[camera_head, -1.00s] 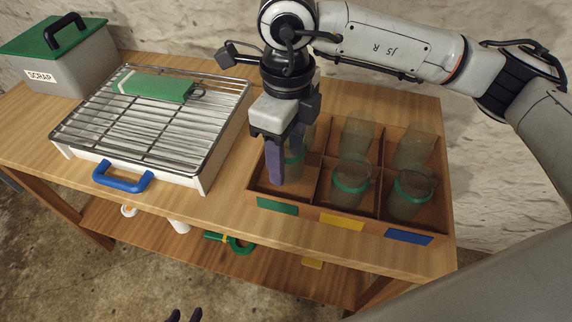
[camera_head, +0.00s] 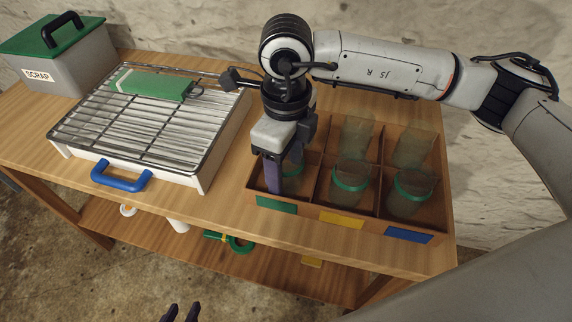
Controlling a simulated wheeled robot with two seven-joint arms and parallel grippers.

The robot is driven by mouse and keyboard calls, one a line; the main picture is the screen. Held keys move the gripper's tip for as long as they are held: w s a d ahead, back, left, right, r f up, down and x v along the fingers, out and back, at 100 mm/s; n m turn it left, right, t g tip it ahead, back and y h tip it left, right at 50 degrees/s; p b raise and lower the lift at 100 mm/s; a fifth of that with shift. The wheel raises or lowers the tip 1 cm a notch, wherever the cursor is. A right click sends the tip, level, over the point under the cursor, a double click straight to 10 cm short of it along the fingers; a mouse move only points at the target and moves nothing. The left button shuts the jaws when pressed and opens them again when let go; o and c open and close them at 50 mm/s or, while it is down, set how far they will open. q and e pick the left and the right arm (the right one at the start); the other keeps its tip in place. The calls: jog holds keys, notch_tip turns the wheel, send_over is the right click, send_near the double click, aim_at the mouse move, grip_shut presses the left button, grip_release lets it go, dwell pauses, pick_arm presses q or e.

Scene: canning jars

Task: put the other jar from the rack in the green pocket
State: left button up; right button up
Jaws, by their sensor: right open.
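The crate (camera_head: 339,209) has several pockets with green, yellow and blue labels in front. My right gripper (camera_head: 286,180) points down into the front-left pocket, behind the green label (camera_head: 277,205). Its purple fingers are apart, at a glass jar (camera_head: 293,170) with a green band, mostly hidden by the fingers and palm. I cannot tell whether they touch it. The wire rack (camera_head: 150,135) on the left shows no jar. My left gripper (camera_head: 182,312) shows only its dark fingertips at the bottom edge, apart and empty.
Glass jars stand in the yellow (camera_head: 349,178) and blue (camera_head: 409,190) pockets, with more glass behind. A green item (camera_head: 150,84) lies on the rack. A SCRAP bin (camera_head: 73,70) stands far left. A narrow strip of table is free between rack and crate.

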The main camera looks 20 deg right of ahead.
notch_tip(320, 180, up, 12)
jog(key=shift+r, duration=0.15)
dwell(0.3)
